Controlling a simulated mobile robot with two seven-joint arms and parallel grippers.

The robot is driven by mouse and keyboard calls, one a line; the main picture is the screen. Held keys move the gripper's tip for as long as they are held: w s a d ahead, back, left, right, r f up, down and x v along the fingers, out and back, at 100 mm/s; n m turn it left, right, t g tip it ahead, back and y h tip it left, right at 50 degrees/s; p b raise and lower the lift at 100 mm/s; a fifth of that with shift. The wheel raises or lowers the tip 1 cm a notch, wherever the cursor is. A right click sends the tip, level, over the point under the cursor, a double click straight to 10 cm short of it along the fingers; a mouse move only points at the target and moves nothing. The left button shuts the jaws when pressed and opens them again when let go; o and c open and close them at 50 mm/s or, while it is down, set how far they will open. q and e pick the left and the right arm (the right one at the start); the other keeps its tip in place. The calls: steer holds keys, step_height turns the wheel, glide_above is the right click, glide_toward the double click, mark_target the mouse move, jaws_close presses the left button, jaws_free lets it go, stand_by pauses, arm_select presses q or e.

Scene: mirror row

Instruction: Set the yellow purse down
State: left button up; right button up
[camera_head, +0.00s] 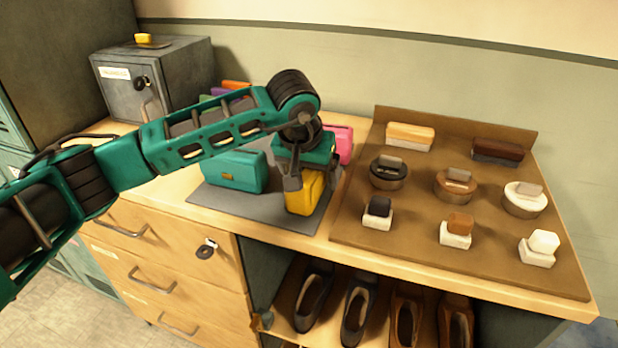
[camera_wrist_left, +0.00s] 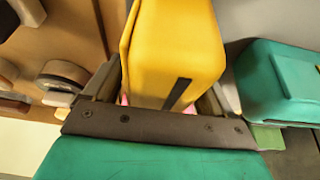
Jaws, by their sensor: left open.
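The yellow purse (camera_head: 304,196) stands upright on the grey mat (camera_head: 262,216), near its front right part, and its base appears to touch the mat. My left gripper (camera_head: 308,178) is directly above it, with its fingers open on either side of the purse's upper part. In the left wrist view, the yellow purse (camera_wrist_left: 175,50) lies between the two fingers, with a dark strip on its face. The gripper hides the purse's top in the head view. My right gripper is not in view.
A teal purse (camera_head: 235,170) stands left of the yellow one; a pink purse (camera_head: 343,143) is behind. A brown board (camera_head: 345,220) with several brushes, tins and small blocks lies to the right. A grey metal box (camera_head: 185,77) stands back left. Shoes fill the shelf below.

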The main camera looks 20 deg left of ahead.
arm_select(q)
steer(key=shift+c, duration=0.5)
steer(key=c, duration=1)
steer(key=shift+c, duration=0.2)
